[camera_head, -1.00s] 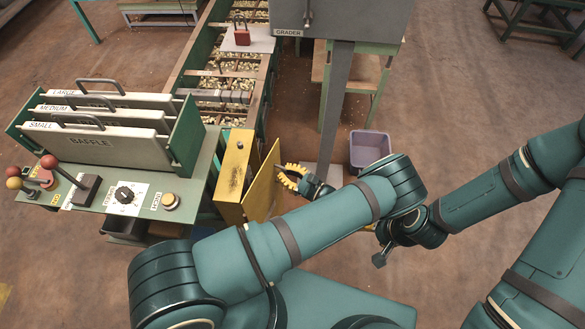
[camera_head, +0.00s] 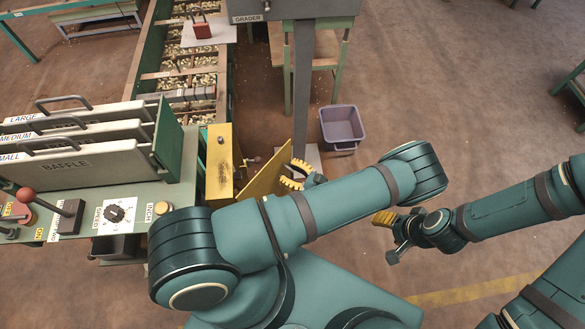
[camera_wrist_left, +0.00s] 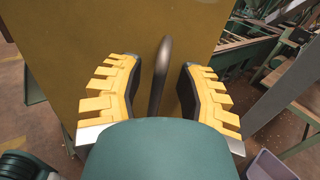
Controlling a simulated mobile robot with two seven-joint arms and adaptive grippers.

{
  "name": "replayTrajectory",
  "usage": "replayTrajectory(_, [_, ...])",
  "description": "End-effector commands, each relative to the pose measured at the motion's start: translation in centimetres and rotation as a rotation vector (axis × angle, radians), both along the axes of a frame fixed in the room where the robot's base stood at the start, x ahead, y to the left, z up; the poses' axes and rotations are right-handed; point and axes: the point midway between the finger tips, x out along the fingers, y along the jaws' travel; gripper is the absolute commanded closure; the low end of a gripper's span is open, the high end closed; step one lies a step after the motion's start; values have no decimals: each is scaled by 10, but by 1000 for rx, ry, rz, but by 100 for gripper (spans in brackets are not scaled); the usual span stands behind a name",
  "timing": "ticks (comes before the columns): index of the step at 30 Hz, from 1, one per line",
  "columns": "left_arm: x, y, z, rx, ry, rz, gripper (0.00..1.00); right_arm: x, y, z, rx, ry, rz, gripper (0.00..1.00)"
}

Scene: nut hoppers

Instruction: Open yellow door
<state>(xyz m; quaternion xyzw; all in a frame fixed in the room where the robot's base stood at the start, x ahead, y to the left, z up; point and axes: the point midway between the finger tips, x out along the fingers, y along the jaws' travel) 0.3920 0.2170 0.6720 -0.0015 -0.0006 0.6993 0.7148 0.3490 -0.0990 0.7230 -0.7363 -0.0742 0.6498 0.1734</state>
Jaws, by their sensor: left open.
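The yellow door (camera_head: 264,173) stands ajar from the yellow box (camera_head: 219,168), swung out to the right, with a gap between them. My left gripper (camera_head: 296,177) is at the door's outer face, partly hidden behind my own arm. In the left wrist view the door panel (camera_wrist_left: 110,25) fills the upper middle. A dark bar handle (camera_wrist_left: 160,75) on it stands between the two yellow-padded fingers of my left gripper (camera_wrist_left: 158,90). These fingers are open, with space on both sides of the handle. My right gripper (camera_head: 394,235) hangs over the floor, away from the door; its opening is unclear.
A control panel (camera_head: 140,222) with levers and a dial, and baffle plates (camera_head: 75,170), stand left of the box. A nut conveyor (camera_head: 190,60) runs behind. A grey post (camera_head: 301,90) and a purple bin (camera_head: 342,127) stand beyond the door.

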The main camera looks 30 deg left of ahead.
Motion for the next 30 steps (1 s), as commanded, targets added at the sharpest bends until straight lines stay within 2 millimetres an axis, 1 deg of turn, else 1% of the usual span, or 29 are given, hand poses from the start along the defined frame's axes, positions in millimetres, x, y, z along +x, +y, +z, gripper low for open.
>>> replayTrajectory(8, [0, 0, 0, 0, 1, 0, 61, 0, 0, 0, -1, 0, -1, 38])
replayTrajectory(11, [0, 0, 5, 1, 0, 0, 61, 0, 0, 0, -1, 0, -1, 38])
replayTrajectory(14, [1, 0, 17, 0, -1, 0, 61, 0, 0, 0, -1, 0, -1, 38])
replayTrajectory(21, [1, -1, 61, -1, -2, 0, 61, 0, 0, 0, -1, 0, -1, 38])
replayTrajectory(24, [0, 0, 77, -1, -1, 0, 61, 0, 0, 0, -1, 0, -1, 38])
replayTrajectory(27, [1, 0, 90, -1, -1, 0, 61, 0, 0, 0, -1, 0, -1, 38])
replayTrajectory(30, [0, 0, 97, 0, 1, 1, 61, 0, 0, 0, -1, 0, -1, 38])
